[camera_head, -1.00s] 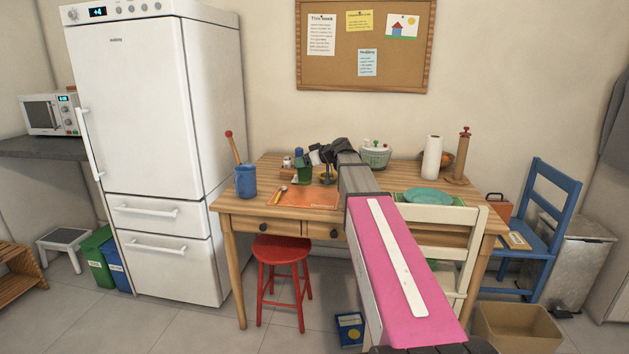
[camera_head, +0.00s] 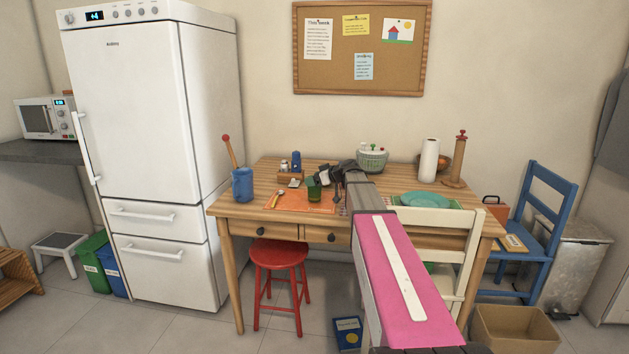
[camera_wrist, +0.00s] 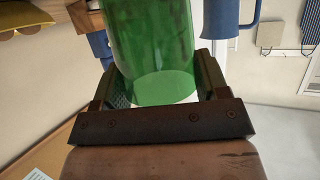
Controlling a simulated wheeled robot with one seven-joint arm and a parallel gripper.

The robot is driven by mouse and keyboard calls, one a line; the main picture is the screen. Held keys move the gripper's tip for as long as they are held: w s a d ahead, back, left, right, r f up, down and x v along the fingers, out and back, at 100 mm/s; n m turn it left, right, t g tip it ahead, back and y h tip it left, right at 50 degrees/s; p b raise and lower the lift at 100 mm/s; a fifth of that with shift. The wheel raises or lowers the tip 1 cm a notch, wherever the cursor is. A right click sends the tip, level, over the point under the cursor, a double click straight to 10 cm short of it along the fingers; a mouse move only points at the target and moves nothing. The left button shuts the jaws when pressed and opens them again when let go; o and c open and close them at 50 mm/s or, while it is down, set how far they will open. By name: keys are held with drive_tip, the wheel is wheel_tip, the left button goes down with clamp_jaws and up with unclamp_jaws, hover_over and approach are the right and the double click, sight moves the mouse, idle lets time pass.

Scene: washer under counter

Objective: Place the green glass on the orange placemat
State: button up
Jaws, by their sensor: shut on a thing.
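The green glass (camera_head: 314,190) is between the fingers of my gripper (camera_head: 319,182). It fills the upper middle of the wrist view (camera_wrist: 158,45), with one finger on each side, so my gripper (camera_wrist: 157,84) is shut on it. The orange placemat (camera_head: 290,203) lies at the front left of the wooden table. In the head view the glass overlaps the right part of the placemat. I cannot tell whether its base touches the mat or hangs just above it.
A spoon (camera_head: 279,199) lies on the placemat's left side. A blue mug (camera_head: 243,185) with a utensil stands to the left. A teal plate (camera_head: 426,200) is on the right. The placemat's front middle is clear.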

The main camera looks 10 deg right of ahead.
drive_tip(key=o, duration=1.3)
drive_tip(key=shift+f, duration=0.15)
drive_tip(key=v, duration=1.2)
drive_tip(key=shift+r, duration=0.2)
drive_tip(key=shift+w, duration=0.1)
